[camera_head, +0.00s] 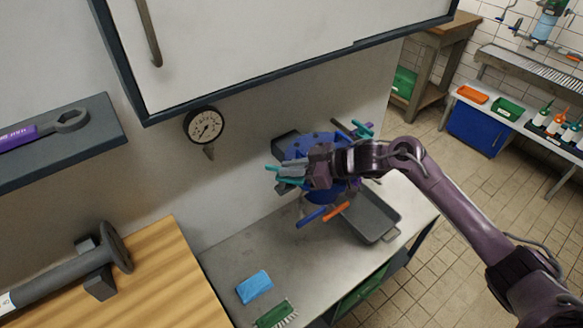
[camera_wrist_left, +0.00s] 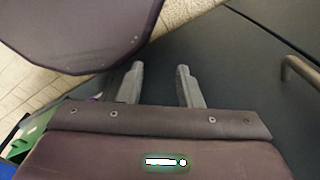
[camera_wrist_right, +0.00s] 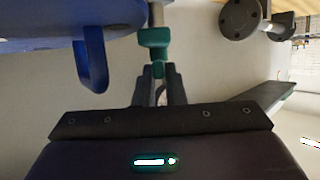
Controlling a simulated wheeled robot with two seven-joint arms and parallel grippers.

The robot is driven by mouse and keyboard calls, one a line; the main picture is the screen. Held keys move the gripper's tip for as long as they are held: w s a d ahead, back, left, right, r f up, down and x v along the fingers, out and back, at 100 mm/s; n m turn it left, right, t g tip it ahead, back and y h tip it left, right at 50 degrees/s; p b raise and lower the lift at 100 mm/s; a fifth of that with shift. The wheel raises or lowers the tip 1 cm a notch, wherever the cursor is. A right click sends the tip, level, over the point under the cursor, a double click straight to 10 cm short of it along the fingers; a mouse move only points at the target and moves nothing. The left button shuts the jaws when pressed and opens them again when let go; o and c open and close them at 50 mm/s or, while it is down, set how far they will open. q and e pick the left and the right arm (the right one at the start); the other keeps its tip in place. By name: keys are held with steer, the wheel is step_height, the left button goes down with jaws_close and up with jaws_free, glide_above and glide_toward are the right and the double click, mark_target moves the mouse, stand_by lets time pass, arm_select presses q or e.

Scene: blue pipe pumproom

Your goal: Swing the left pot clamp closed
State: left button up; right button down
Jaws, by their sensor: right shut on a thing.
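The blue pot (camera_head: 322,190) is mounted at the wall above the steel bench, partly hidden by my right arm. The left pot clamp shows as teal pieces (camera_head: 291,171) at the pot's left side. In the right wrist view, a teal clamp part (camera_wrist_right: 155,38) on a metal rod lies at the tips of my right gripper (camera_wrist_right: 158,72), which is shut on it. The right gripper (camera_head: 306,170) also shows in the head view, in front of the pot. How far the clamp is swung is hard to tell. My left gripper (camera_wrist_left: 160,72) is open and empty.
Another teal clamp end (camera_head: 363,129) is at the pot's right. Blue (camera_head: 310,218) and orange (camera_head: 336,212) handles hang below. A gauge (camera_head: 204,125) is on the wall.

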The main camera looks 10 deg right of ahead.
steer(key=c, duration=1.5)
jaws_free()
steer(key=shift+d, duration=0.1)
steer(key=shift+s+d+r, duration=0.1)
steer(key=shift+s+d, duration=0.05)
steer(key=shift+d, duration=0.15)
steer(key=b+v, duration=0.2)
steer(key=v, duration=0.5)
steer(key=shift+b, duration=0.3)
